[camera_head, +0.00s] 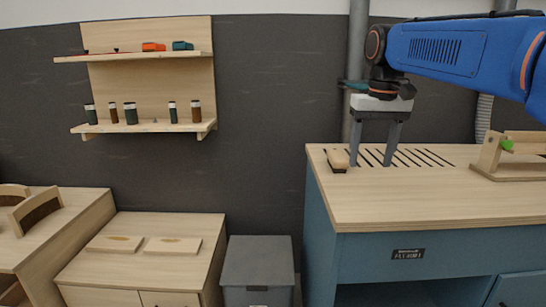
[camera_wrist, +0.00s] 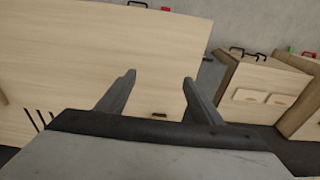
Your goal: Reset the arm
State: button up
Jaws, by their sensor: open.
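My arm is blue and reaches in from the right in the head view. My gripper (camera_head: 374,160) points down over the left end of the workbench (camera_head: 430,205), its two grey fingers apart and nothing between them. In the wrist view the gripper (camera_wrist: 158,82) also shows open and empty, with the pale wooden bench top behind the fingers. A small wooden block or brush with a dark base (camera_head: 338,160) lies on the bench just left of the fingers. I cannot tell how high the fingertips are above the bench.
A wooden jig with a green knob (camera_head: 507,144) stands at the bench's right. Dark slots cross the bench top. A grey bin (camera_head: 257,272) stands left of the bench, beside a low cabinet (camera_head: 130,265) with two flat wooden pieces. A wall shelf (camera_head: 150,127) holds several small bottles.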

jog(key=s+d+f+t, duration=0.2)
jog(key=s+f, duration=1)
jog(key=s+d+f+t, duration=0.1)
jog(key=s+d+f, duration=0.1)
jog(key=s+f, duration=1.1)
jog(key=shift+s+d+t, duration=0.2)
jog(key=shift+d+t, duration=0.15)
jog(key=shift+t, duration=0.05)
jog(key=shift+c, duration=0.6)
